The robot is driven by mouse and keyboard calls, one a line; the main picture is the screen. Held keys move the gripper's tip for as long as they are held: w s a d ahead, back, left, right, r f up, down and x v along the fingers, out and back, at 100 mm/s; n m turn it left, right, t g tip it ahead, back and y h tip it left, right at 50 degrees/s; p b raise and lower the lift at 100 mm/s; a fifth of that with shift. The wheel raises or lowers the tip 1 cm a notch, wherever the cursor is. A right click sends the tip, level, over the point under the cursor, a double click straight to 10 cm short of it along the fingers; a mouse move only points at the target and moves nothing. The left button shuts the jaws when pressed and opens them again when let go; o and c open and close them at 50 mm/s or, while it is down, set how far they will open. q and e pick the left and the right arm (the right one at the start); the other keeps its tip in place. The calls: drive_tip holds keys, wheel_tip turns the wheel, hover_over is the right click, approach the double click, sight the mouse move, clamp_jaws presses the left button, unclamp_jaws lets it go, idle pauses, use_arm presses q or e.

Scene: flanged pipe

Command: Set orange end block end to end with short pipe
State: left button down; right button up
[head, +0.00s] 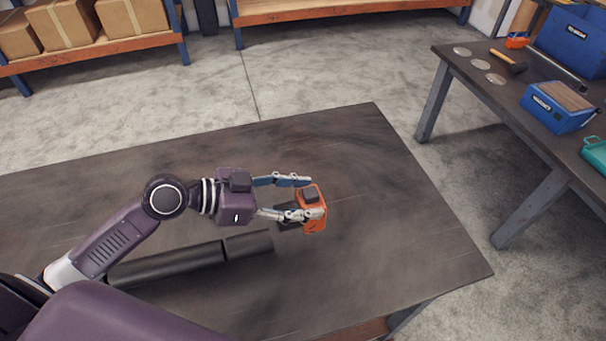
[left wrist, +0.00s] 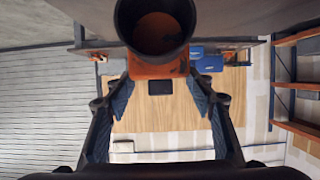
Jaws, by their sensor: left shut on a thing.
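The orange end block (head: 316,221) is between the fingers of my left gripper (head: 311,196), which is shut on it. A short black tube (head: 287,213) sticks out of the block towards the left. In the left wrist view, the tube's round open end (left wrist: 155,30) faces the camera, with the orange block (left wrist: 150,71) behind it. The short pipe (head: 249,244) is black and lies on the table just below and left of the block, apart from it. My right gripper is not in view.
A long black pipe (head: 165,266) lies in line with the short pipe, at its left end. The dark table (head: 400,225) is clear to the right and behind. A side bench (head: 470,72) at right holds blue toolboxes (head: 557,107) and a hammer (head: 508,61).

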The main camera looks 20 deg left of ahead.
use_arm(q)
drive_tip(key=shift+f, duration=3.2)
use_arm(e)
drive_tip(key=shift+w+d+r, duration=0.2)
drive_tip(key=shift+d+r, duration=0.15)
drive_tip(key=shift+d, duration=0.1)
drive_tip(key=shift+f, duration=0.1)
use_arm(q)
drive_tip(key=shift+f+b, duration=0.35)
drive_tip(key=shift+f, duration=0.1)
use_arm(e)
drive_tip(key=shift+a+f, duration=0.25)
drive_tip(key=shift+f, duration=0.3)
use_arm(q)
drive_tip(key=shift+f, duration=0.15)
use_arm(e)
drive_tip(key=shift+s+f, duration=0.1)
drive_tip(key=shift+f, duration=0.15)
use_arm(q)
drive_tip(key=c, duration=0.9)
unclamp_jaws()
drive_tip(key=shift+s+f, duration=0.1)
drive_tip(key=shift+f, duration=0.05)
